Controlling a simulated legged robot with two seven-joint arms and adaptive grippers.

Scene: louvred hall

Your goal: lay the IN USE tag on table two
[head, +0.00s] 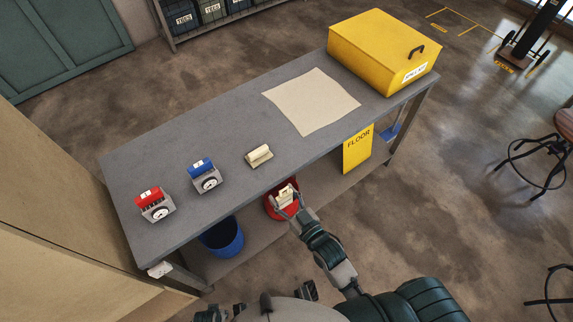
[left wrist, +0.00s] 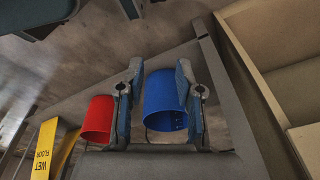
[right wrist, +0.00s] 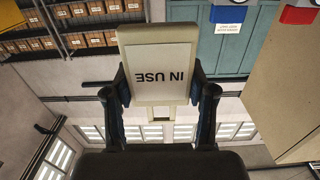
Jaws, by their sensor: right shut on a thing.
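The IN USE tag (right wrist: 158,72) is a cream plate with a pale face and dark lettering, upside down in the right wrist view. My right gripper (right wrist: 164,92) is shut on its narrower end. In the head view the tag (head: 286,196) and right gripper (head: 287,206) are by the near edge of the grey table (head: 215,136), with a red bucket behind. No number is readable on this table, so I cannot tell if it is table two. My left gripper (left wrist: 160,68) is open and empty in the left wrist view.
On the tabletop are a red dial device (head: 155,204), a blue one (head: 206,176), a cream block (head: 259,156), a beige sheet (head: 312,101) and a yellow case (head: 384,50). Red (left wrist: 98,120) and blue (left wrist: 165,100) buckets sit below. A yellow floor sign (head: 357,149) stands at the front.

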